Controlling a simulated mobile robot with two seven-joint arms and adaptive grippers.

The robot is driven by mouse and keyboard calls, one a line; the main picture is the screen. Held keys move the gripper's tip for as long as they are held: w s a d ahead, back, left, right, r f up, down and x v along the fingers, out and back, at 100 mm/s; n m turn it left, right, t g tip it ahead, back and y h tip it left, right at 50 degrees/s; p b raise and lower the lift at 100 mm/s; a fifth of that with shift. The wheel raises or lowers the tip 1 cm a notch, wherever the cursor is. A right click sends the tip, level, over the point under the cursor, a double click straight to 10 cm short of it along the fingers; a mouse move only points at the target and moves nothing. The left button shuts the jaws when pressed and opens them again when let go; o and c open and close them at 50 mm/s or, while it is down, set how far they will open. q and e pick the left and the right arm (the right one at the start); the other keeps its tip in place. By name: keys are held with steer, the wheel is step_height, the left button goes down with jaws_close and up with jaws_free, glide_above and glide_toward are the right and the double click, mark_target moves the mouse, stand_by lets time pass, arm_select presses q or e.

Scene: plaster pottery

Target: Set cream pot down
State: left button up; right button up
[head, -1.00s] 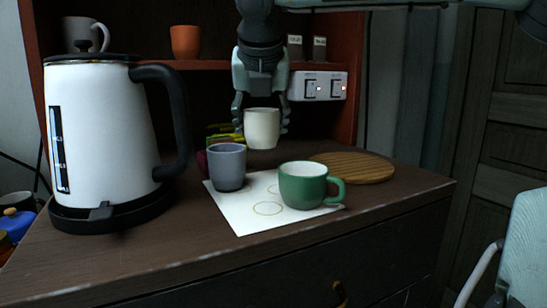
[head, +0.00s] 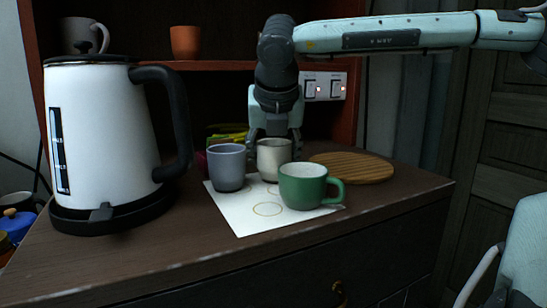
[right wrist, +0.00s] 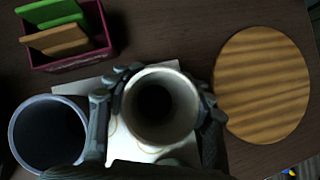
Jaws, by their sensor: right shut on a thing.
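The cream pot (head: 273,158) is low over the back of the white sheet (head: 238,219), between a grey-blue cup (head: 227,168) and a green mug (head: 301,187). My right gripper (head: 274,137) is above and around it from behind. In the right wrist view the gripper's fingers close on both sides of the cream pot (right wrist: 160,107), whose mouth faces the camera. The pot looks upright. The green mug hides part of its base, so I cannot tell whether it touches the sheet. My left gripper is not in view.
A white kettle (head: 112,130) stands at the left. A round wooden board (head: 352,168) lies at the right. A dark red holder (right wrist: 68,50) with green and brown pieces is behind the cups. An orange cup (head: 185,42) is on the shelf. The sheet's front is clear.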

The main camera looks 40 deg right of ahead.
steer(key=o, duration=1.3)
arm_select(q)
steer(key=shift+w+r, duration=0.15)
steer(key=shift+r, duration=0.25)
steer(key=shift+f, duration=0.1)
arm_select(e)
steer(key=shift+r, duration=0.1)
steer(key=shift+v, duration=1.05)
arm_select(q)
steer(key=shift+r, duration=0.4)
arm_select(e)
steer(key=v, duration=1)
steer(key=shift+w, duration=0.1)
